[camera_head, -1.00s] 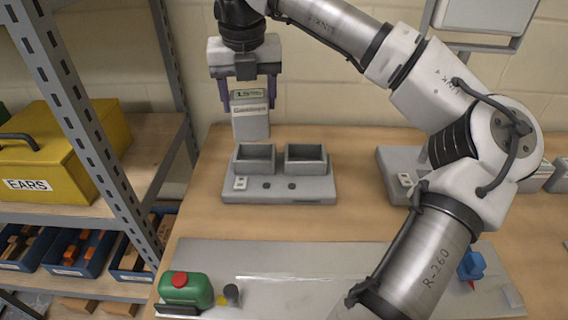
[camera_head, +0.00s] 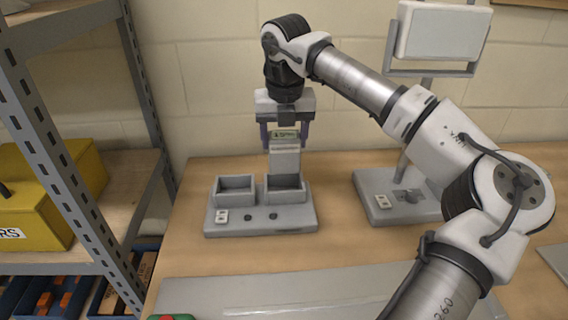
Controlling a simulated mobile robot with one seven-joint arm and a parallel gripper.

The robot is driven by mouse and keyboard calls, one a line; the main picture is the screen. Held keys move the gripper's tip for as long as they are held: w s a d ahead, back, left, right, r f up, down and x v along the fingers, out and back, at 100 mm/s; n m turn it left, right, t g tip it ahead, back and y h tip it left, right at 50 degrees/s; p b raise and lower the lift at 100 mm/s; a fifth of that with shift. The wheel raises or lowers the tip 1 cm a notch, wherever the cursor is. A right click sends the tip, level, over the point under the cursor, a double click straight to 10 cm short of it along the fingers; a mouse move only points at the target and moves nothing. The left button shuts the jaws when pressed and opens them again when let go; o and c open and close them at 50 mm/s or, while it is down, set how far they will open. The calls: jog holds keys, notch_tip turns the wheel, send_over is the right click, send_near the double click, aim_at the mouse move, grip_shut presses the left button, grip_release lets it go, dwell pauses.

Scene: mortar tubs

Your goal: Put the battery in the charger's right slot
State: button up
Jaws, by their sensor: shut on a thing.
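The battery (camera_head: 285,160) is a light grey block with a green-labelled top. My gripper (camera_head: 284,134) is shut on its top and holds it upright. The grey charger (camera_head: 260,224) sits on the table with two open box-shaped slots. The battery is in line with the right slot (camera_head: 286,196), its lower end at the slot's opening. I cannot tell how far it reaches inside. The left slot (camera_head: 235,198) looks empty.
A grey stand with a screen (camera_head: 385,198) is to the charger's right. A metal shelf with a yellow box (camera_head: 40,205) stands at the left. A grey mat (camera_head: 290,292) lies in front. Bare table separates charger and stand.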

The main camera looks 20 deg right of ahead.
aim_at(284, 165)
notch_tip(284, 165, down, 7)
jog(key=shift+f+p, duration=0.1)
jog(key=shift+p, duration=0.45)
jog(key=shift+f, duration=0.15)
jog(key=shift+f, duration=0.1)
jog(key=shift+f+b, duration=0.15)
jog(key=shift+b, duration=0.15)
jog(key=o, duration=1.3)
jog(key=shift+c, duration=0.2)
jog(key=shift+r, duration=0.2)
jog(key=r, duration=0.4)
jog(key=s+r+b, duration=0.1)
jog(key=r, duration=0.7)
jog(key=shift+s+a, duration=0.25)
jog(key=shift+s, duration=0.1)
